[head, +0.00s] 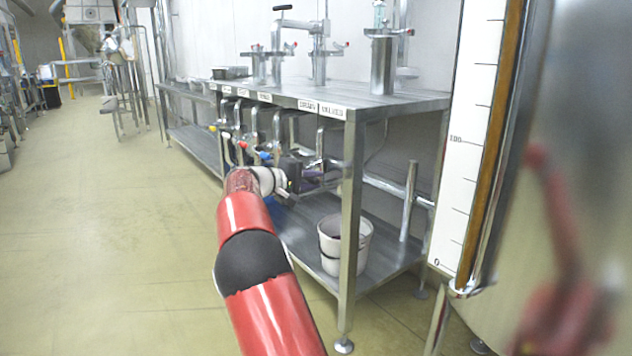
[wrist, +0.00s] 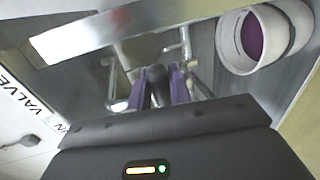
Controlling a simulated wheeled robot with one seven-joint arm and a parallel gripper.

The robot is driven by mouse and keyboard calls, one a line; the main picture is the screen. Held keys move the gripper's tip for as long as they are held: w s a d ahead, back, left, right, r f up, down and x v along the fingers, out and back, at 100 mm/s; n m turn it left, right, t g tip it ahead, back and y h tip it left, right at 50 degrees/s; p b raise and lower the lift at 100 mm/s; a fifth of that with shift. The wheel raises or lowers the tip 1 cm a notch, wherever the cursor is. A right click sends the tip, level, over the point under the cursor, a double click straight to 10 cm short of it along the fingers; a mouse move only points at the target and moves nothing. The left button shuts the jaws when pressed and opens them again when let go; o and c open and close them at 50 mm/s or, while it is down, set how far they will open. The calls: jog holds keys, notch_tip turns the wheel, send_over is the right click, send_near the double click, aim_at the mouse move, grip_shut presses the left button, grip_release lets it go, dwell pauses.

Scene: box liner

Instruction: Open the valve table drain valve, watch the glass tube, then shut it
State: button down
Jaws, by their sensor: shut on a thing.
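The valve table (head: 400,103) is a steel bench with labelled valves and bent pipes hanging under its front edge. My gripper (head: 314,174) is under that edge, near its right end, partly hidden by my red arm. In the wrist view my gripper (wrist: 158,88) has its purple-sided fingers shut on a dark valve handle (wrist: 157,74) in front of steel pipework. Which label belongs to this valve is unclear. The glass tube (head: 492,140) stands upright at the right beside a white scale, filled with amber-brown liquid to the top of the view. Its upper level is out of sight.
A white bucket (head: 344,245) stands on the lower shelf below the valves; the wrist view shows dark purple inside its mouth (wrist: 253,36). A table leg (head: 352,220) is close right of my arm. A shiny tank (head: 575,150) fills the far right. Floor at left is clear.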

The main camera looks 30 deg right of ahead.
jog(key=shift+f, duration=0.15)
jog(key=c, duration=1.3)
grip_release()
jog(key=shift+c, duration=0.2)
jog(key=v, duration=0.7)
jog(key=shift+a+p, duration=0.3)
jog(key=shift+a, duration=0.1)
jog(key=shift+s+r, duration=0.1)
jog(key=shift+r, duration=0.1)
